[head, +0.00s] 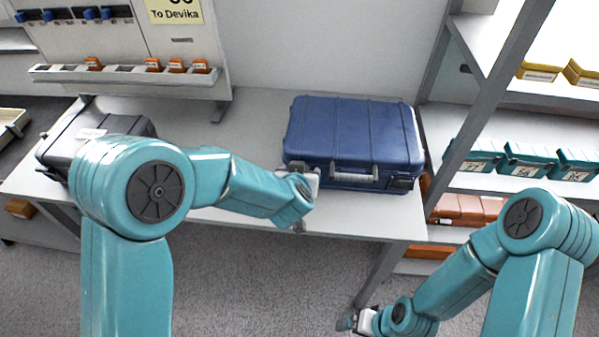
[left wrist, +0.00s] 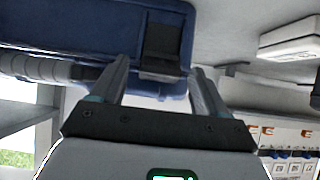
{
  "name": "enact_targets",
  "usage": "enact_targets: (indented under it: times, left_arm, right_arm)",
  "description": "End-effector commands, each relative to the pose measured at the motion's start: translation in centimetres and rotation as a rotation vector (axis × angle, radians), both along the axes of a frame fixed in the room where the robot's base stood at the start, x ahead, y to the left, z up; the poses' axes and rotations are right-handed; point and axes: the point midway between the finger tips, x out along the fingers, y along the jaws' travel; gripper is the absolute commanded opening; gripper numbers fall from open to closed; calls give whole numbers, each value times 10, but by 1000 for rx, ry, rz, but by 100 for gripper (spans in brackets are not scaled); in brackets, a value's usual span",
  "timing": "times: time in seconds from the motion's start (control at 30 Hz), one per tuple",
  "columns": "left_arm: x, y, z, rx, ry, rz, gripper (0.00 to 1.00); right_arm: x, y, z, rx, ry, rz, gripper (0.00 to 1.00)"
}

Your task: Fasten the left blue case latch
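The blue case (head: 352,130) lies closed on the table, its grey handle (head: 352,178) facing me. It also fills the top left of the left wrist view (left wrist: 60,25). The left latch is a dark plate (left wrist: 162,42) on the case's front in that view; in the head view my gripper largely covers it. I cannot tell whether it is fastened. My left gripper (left wrist: 160,68) is open, its fingers apart on either side of the latch's lower end, with no clear contact. My right gripper (head: 348,323) hangs low beyond the table's front edge; its fingers are too small to read.
A dark case (head: 65,140) lies at the table's left, partly behind my left arm. A panel with a rail of orange blocks (head: 125,75) stands at the back. A shelf with teal bins (head: 525,162) stands right. The tabletop (head: 225,125) between the cases is clear.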

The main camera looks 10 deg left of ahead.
Motion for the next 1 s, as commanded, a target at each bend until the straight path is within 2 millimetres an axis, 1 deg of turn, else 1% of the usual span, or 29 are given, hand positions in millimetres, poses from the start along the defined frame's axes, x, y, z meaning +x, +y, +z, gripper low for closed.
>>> enact_targets:
  times: [0.17,0.27,0.37,0.43,0.6,0.7,0.83,1.0]
  left_arm:
    - [-3,0,4,0,-2,0,74]
    - [-13,0,12,-1,-3,-1,74]
    - [-32,-1,26,-2,-4,-2,74]
    - [-48,-1,37,-1,-4,-3,74]
    - [-85,-1,65,-2,-3,-4,74]
    - [-103,-1,78,-2,-4,-2,74]
    - [-121,-1,89,0,-1,-2,74]
    - [-131,0,95,-1,0,-1,74]
  right_arm:
    - [0,0,0,0,0,0,89]
    - [0,0,0,0,0,0,89]
    - [0,0,1,0,0,0,89]
    - [0,0,2,0,0,0,89]
    - [0,0,7,0,0,0,89]
    - [0,0,11,0,0,0,89]
    - [0,0,14,0,0,0,89]
    - [0,0,16,0,0,0,89]
